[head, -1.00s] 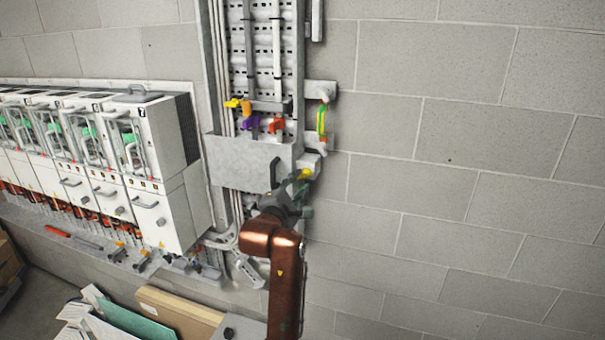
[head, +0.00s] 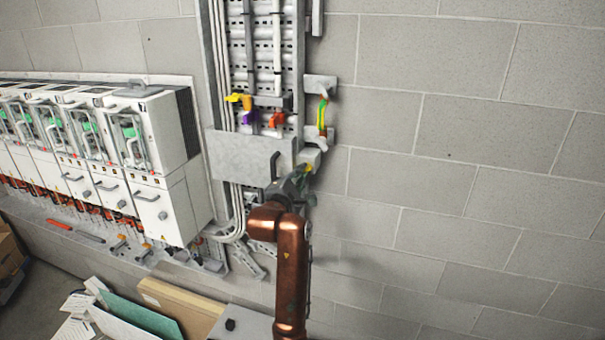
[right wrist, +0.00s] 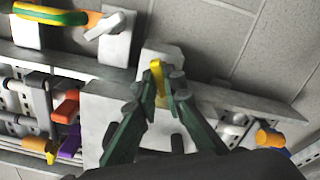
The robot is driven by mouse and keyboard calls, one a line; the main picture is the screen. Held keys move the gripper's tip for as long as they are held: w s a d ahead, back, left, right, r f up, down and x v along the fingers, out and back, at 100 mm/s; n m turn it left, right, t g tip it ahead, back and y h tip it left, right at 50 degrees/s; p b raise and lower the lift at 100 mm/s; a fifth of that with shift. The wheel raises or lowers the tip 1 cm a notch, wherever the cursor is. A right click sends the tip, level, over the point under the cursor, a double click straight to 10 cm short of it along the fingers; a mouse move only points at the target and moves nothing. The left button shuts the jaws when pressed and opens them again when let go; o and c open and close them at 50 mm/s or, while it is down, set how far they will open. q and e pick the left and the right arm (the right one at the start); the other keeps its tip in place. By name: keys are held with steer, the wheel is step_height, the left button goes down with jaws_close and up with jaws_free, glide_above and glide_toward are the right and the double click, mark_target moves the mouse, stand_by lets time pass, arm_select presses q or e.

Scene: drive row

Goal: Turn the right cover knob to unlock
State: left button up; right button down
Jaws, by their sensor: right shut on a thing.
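The yellow knob (head: 309,168) sits on a small light-grey block at the right end of the grey cover (head: 238,158). In the right wrist view the knob (right wrist: 157,74) stands upright in the picture, between my fingertips. My right gripper (head: 304,177) reaches up to it from below and is shut on it; the wrist view shows both dark green fingers (right wrist: 158,95) against its sides. The fingers hide part of the knob in the head view. My left gripper is not in view.
A green-yellow handle (head: 322,116) is on wall brackets above the knob. Red (head: 277,119), purple and yellow pieces sit above the cover. White cabinets (head: 160,205) stand at left; boards (head: 180,305) lean below. The block wall at right is clear.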

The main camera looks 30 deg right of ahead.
steer(key=shift+n, duration=6.1)
steer(key=c, duration=2)
jaws_free()
